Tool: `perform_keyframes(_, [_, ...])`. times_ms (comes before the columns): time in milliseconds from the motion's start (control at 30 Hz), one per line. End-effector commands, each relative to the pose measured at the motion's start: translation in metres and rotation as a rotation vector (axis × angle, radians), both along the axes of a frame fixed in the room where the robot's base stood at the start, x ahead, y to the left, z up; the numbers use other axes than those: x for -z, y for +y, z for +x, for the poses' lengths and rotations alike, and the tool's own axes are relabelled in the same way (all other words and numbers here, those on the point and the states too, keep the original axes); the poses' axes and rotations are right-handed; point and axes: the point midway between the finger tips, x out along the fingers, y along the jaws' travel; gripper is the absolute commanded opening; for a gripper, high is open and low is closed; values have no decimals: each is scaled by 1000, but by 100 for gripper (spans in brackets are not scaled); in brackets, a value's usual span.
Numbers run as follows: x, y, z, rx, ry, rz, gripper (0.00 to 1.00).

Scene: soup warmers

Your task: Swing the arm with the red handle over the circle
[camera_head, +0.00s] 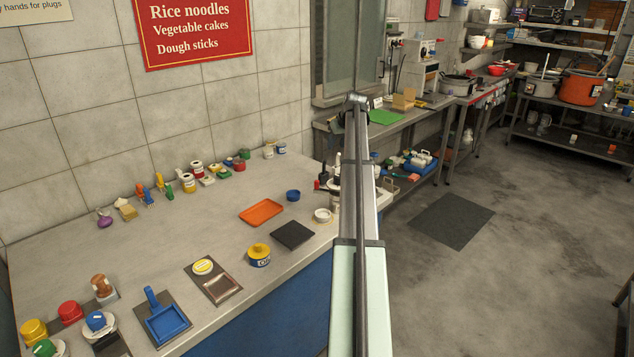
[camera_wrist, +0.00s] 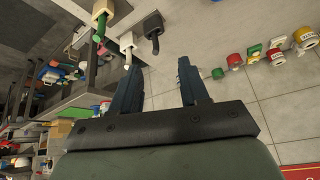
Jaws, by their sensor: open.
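My gripper (camera_wrist: 161,66) shows in the wrist view, its two dark fingers apart with nothing between them. In the head view a small red piece (camera_head: 318,186) shows at the counter's right end, beside dark and white parts and partly behind my arm. I cannot tell whether it is the red handle. I cannot make out the circle in either view. In the head view my arm hides much of that area.
Several small tins and bottles line the wall. A lower shelf (camera_head: 400,170) of goods lies beyond my arm. Open floor is at right.

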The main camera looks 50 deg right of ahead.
Motion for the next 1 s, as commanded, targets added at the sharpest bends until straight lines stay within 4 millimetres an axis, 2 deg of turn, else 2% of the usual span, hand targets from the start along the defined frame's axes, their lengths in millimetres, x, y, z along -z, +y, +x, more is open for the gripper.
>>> perform_keyframes(300, [8, 49, -15, -502, 97, 21, 45])
perform_keyframes(500, [10, 63, -25, -758, 121, -11, 45])
perform_keyframes(767, [16, 65, -24, -846, 123, -50, 45])
perform_keyframes(1000, [45, 71, -13, -846, 123, -49, 45])
